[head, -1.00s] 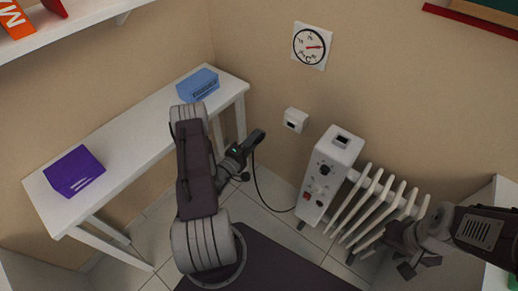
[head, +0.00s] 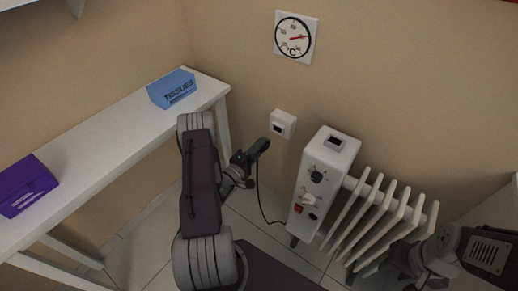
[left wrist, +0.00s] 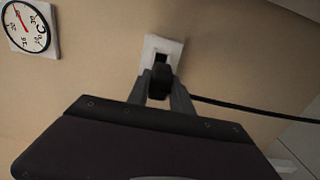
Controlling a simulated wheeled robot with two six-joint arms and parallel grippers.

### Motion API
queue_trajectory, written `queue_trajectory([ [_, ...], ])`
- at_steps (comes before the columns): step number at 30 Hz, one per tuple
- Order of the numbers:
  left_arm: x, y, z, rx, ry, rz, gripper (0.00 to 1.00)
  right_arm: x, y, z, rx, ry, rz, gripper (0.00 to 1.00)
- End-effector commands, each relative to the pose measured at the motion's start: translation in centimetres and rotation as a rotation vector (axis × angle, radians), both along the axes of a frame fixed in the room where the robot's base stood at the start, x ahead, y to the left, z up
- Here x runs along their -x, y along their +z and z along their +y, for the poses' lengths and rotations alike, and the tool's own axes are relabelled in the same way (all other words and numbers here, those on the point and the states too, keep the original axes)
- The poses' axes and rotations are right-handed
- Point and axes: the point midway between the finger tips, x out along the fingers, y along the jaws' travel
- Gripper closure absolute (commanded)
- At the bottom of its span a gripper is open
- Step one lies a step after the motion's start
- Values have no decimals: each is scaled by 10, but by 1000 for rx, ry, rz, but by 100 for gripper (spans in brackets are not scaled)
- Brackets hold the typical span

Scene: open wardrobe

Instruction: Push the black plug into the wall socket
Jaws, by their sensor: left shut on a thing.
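The white wall socket (head: 283,124) is on the beige wall, left of the heater. In the left wrist view, the socket (left wrist: 161,50) shows its dark opening just above the plug. My left gripper (head: 260,147) is shut on the black plug (left wrist: 160,82), a little left of and below the socket in the head view. A small gap shows there between gripper and socket. The plug's front is hidden in the wrist view. My right gripper (head: 405,280) is low at the right, by the heater's fins, partly cut off; its jaws are unclear.
A white heater (head: 325,165) stands right of the socket. The plug's black cable (head: 262,205) hangs down towards it. A white table (head: 110,140) at the left bears a blue tissue box (head: 172,88) and a purple box (head: 25,185). A round thermometer (head: 295,37) hangs above the socket.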

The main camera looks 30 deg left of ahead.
Motion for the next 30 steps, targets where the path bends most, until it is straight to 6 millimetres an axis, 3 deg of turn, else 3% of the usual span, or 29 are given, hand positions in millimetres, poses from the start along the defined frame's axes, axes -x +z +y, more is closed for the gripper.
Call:
queue_trajectory([
  [15,-50,-1,-4,-2,-2,-1,100,0,-10,0,0,0,0,64],
  [30,-56,0,-5,0,0,-1,100,0,-11,0,0,0,0,64],
])
